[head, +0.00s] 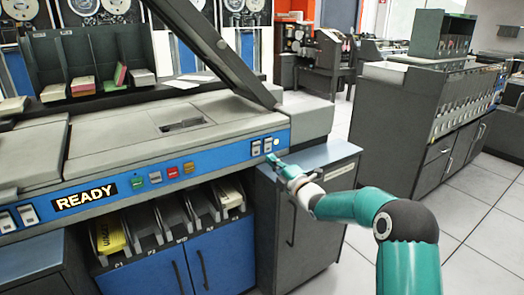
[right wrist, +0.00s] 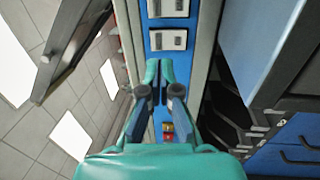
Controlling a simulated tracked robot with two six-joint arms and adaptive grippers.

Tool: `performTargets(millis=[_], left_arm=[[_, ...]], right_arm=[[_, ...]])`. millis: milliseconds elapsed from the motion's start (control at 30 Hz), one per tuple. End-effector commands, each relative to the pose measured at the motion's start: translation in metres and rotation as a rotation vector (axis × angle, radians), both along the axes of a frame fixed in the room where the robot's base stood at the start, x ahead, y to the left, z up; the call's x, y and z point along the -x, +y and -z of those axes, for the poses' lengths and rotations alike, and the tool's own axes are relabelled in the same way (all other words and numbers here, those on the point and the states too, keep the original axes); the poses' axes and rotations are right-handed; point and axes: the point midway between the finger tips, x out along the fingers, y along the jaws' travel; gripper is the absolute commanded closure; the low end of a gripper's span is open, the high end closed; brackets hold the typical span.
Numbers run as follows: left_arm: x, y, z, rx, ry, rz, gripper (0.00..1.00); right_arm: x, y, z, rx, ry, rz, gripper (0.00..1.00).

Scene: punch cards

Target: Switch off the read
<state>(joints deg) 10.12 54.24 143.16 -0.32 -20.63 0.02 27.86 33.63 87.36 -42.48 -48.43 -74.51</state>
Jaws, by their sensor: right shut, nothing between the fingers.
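A card machine has a blue control strip (head: 215,163) along its front. Near its right end sit two white rocker switches, a left one (head: 256,148) and a right one (head: 268,145). Their labels are too small to read, so I cannot tell which is the read switch. My right gripper (head: 272,161) is shut and empty, its tips just below these switches. In the right wrist view, the closed fingertips (right wrist: 159,68) lie over the blue strip, short of two white switches, a nearer one (right wrist: 168,40) and a farther one (right wrist: 168,8). I cannot tell whether they touch the strip. My left gripper is not in view.
Coloured buttons, including a red one (head: 172,172), and a READY sign (head: 86,196) lie farther left on the strip. More white switches (head: 29,214) are at the far left. A grey cabinet (head: 312,215) stands below my right gripper. Open floor (head: 480,235) lies to the right.

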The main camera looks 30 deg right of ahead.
Motion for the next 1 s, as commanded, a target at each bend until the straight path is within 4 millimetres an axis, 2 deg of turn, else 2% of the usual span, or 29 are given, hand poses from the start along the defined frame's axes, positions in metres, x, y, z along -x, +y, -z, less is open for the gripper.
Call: performTargets(millis=[33,200,400,600,1000], left_arm=[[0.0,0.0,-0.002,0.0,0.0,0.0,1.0],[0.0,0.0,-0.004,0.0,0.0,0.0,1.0],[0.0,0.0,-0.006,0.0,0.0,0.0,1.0],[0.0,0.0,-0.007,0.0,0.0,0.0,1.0],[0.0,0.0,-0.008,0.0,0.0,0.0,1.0]], right_arm=[[-0.011,0.001,-0.001,0.0,0.0,-0.002,1.0],[-0.038,0.001,-0.006,0.001,-0.001,-0.001,1.0],[-0.057,0.0,-0.008,0.001,0.0,0.0,1.0],[-0.064,0.0,-0.009,0.0,0.0,0.0,1.0],[-0.063,-0.003,-0.01,-0.001,0.005,0.004,1.0]])
